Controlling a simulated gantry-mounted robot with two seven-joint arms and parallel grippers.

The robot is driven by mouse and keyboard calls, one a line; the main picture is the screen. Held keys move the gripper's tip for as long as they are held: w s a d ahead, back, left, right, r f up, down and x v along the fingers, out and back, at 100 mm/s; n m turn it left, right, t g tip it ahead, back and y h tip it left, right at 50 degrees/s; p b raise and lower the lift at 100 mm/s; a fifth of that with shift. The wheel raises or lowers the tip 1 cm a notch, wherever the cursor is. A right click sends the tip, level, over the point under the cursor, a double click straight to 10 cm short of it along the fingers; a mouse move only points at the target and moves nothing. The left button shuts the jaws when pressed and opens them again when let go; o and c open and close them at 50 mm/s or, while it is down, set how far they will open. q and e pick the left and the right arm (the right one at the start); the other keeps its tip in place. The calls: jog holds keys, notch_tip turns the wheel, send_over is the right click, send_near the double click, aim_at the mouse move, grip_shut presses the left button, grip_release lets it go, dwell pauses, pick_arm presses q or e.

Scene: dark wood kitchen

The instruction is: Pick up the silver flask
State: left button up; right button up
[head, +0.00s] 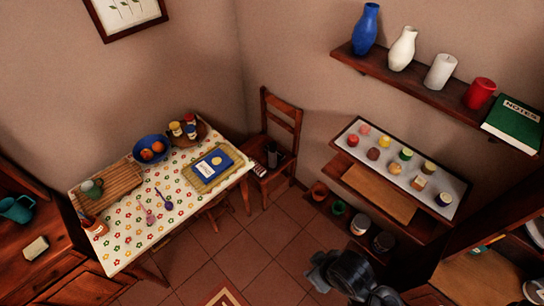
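A small dark, greyish upright thing (272,156) stands on the seat of the wooden chair (283,112). It may be the silver flask, but it is too small to be sure. A dark grey part of my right arm (350,274) shows at the bottom, right of the middle, well below and apart from the chair. Whether its fingers are open or shut cannot be made out. My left gripper is not in view.
A table with a flowered cloth (128,240) holds a blue bowl (151,149), a blue book (215,163) and a wooden board (108,187). Wall shelves on the right carry vases, candles and a tray (353,128) of small items. Tiled floor (240,262) is free between table and shelves.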

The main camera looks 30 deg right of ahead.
dwell(0.3)
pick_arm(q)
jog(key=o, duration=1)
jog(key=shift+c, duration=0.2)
